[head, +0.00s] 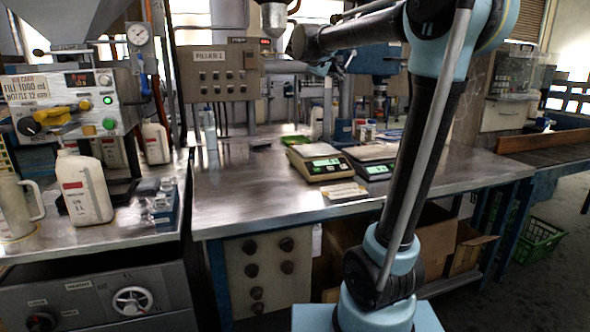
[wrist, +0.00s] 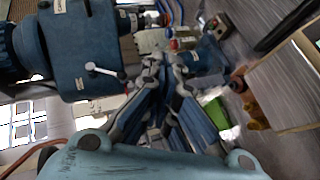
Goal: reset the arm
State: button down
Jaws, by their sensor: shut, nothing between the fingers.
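My gripper (wrist: 165,68) is in the wrist view, with its linked fingers drawn together at the tips. It is shut and nothing shows between the fingers. In the head view my arm rises at the right of centre, bends at the top and reaches left, toward the filler panel. The gripper end is small there and hard to make out against the machinery. In the wrist view a blue machine body (wrist: 85,50) with a white-knobbed lever stands just left of the fingers, apparently apart from them.
A steel table (head: 260,190) holds two scales, the nearer one (head: 318,162) left of my arm. The filler panel (head: 222,75) stands behind. At left are a filling machine (head: 70,102), a white jug (head: 84,188) and a pitcher (head: 18,208). A green crate (head: 537,240) is on the floor.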

jog(key=s+d+f+m+g+y, duration=0.1)
jog(key=s+d+f+m+g, duration=0.2)
jog(key=s+f, duration=0.8)
jog(key=s+d+f+m+g+y, duration=0.15)
jog(key=s+d+f, duration=0.35)
jog(key=s+f, duration=0.55)
jog(key=s+a+f+m+g+y, duration=0.1)
jog(key=s+a+f+g+y, duration=0.1)
jog(key=s+f, duration=0.9)
jog(key=s+a+f+m+g+y, duration=0.1)
jog(key=s+a+f+g+y, duration=0.1)
jog(key=s+f, duration=0.8)
jog(key=shift+s+a+f+y, duration=0.35)
jog(key=shift+a+f+y, duration=0.25)
jog(key=shift+y, duration=0.45)
jog(key=shift+d+f+m, duration=0.1)
jog(key=shift+m, duration=0.15)
jog(key=shift+w+f, duration=0.2)
jog(key=shift+w, duration=0.25)
